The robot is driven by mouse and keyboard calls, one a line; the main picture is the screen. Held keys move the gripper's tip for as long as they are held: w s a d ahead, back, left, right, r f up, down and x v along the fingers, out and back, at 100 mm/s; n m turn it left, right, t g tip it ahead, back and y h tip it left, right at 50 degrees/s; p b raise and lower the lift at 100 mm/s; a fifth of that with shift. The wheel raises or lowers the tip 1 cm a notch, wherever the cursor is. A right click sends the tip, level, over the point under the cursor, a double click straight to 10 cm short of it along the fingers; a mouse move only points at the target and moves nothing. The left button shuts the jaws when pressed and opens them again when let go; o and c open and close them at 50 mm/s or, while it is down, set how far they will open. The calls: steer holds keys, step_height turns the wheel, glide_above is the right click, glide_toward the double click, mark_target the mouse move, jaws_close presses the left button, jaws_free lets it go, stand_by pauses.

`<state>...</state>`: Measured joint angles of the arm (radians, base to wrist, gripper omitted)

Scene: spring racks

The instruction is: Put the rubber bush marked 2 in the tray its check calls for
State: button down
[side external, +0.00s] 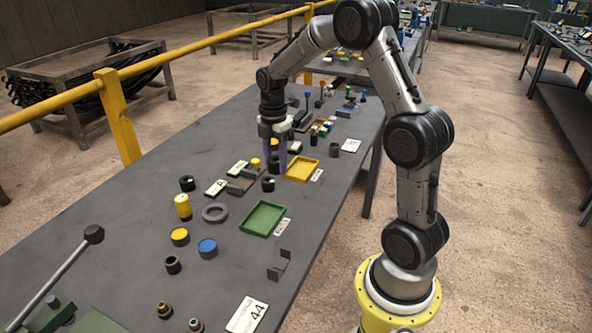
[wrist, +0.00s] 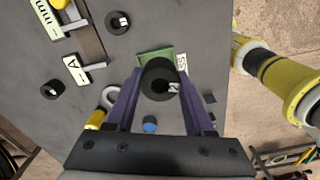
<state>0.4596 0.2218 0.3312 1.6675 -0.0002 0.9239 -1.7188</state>
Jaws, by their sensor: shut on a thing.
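My gripper (side external: 277,168) is shut on a black rubber bush, with its purple fingers on either side. In the wrist view, the held bush (wrist: 155,72) has a white mark that looks like a 2, partly legible. The bush is above the table, between the fingers. A green tray (side external: 247,231) lies empty at the middle of the table; part of it shows past the bush in the wrist view (wrist: 141,58). A yellow tray (side external: 302,179) lies just right of the gripper. Cards beside both trays are too small to read in the side view.
A dark gauge with cards (wrist: 84,36) stands left of the held bush in the wrist view. Two other black bushes (wrist: 118,21) (wrist: 53,88) stand nearby. A grey ring (side external: 215,213), a yellow cylinder (side external: 182,206) and a blue-topped piece (side external: 207,247) lie left of the green tray.

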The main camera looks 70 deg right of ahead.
steer(key=s+d+m, duration=0.5)
steer(key=s+d, duration=0.3)
steer(key=d, duration=0.2)
glide_above(301, 170)
step_height(301, 170, down, 10)
steer(key=shift+a+r, duration=0.1)
steer(key=shift+f, duration=1.6)
steer(key=shift+f, duration=0.1)
steer(key=shift+c, duration=1.4)
jaws_free()
